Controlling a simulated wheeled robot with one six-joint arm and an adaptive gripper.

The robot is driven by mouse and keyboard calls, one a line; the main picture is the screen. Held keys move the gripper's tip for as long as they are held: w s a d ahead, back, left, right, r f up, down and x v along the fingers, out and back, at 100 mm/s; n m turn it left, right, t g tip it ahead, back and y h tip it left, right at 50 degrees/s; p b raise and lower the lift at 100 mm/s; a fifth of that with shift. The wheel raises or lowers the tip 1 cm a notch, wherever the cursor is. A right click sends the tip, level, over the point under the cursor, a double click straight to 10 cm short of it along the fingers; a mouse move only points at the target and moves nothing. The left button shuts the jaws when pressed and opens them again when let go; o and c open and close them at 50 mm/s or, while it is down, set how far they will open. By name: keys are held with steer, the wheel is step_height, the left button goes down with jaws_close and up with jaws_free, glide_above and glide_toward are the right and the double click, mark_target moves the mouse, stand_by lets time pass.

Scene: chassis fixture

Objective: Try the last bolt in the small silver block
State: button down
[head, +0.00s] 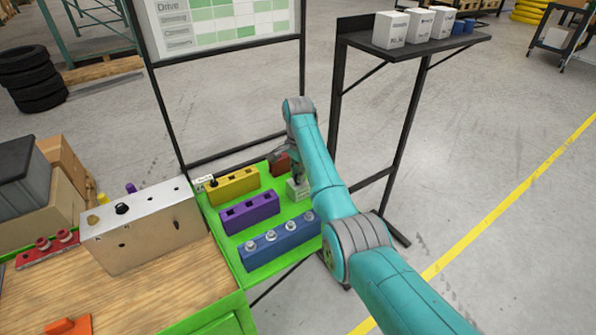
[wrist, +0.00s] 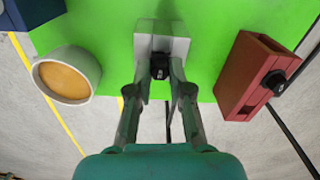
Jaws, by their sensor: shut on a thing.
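The small silver block (head: 297,189) stands on the green tray at its right side, below my gripper (head: 299,178). In the wrist view the block (wrist: 163,43) lies between and beyond my fingertips (wrist: 161,74). My gripper is shut on a small black-headed bolt (wrist: 160,66), which sits at the block's face. How deep the bolt is in the block cannot be told. The head view hides the bolt behind my gripper. A red block (wrist: 250,78) with a black bolt (wrist: 279,82) in it stands to the right in the wrist view.
The green tray (head: 229,245) also holds a yellow block (head: 233,187), a purple block (head: 249,212) and a blue block (head: 280,245) with several silver bolts. A round cup with an orange inside (wrist: 67,75) stands near my gripper. A dark shelf post (head: 396,145) rises behind.

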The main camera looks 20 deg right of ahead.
steer(key=shift+f, duration=0.4)
steer(key=c, duration=1)
jaws_free()
steer(key=shift+r, duration=3)
